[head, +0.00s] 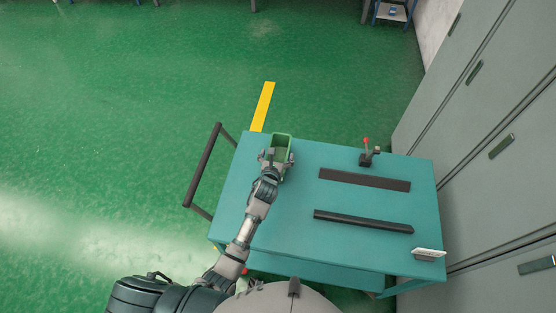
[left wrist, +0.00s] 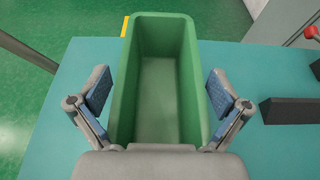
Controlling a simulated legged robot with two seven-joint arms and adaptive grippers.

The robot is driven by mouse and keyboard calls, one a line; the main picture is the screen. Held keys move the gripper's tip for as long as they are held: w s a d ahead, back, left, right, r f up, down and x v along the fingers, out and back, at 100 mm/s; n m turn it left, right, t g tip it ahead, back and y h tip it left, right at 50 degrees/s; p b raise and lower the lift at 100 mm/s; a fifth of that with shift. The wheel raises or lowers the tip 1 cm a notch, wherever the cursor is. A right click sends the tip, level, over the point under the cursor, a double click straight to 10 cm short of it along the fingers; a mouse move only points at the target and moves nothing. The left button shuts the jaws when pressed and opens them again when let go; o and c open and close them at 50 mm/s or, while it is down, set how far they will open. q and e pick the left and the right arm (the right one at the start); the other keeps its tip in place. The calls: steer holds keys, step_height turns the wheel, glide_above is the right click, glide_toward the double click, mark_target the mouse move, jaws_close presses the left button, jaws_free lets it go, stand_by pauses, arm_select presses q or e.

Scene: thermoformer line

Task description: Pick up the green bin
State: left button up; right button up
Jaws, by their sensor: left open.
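The green bin (head: 283,141) stands upright on the teal cart top near its far left corner. It looks empty inside. In the left wrist view the bin (left wrist: 160,97) fills the middle, with its near end hidden by my gripper. My left gripper (head: 275,157) is at the bin's near end. Its two fingers (left wrist: 158,97) are open, one on each side of the bin's long walls. A small gap shows between the fingers and the walls. My right gripper is not in either view.
The teal cart (head: 290,220) also holds two dark bars (head: 364,180) (head: 363,221), a small device with a red knob (head: 367,152) and a white-topped block (head: 429,254). A dark handle (head: 204,165) is on its left side. Grey cabinets (head: 500,110) stand close on the right. Open green floor lies left.

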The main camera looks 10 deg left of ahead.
arm_select(q)
steer(key=shift+w+f, duration=0.15)
steer(key=shift+w, duration=0.15)
steer(key=c, duration=1.7)
steer(key=shift+r, duration=0.2)
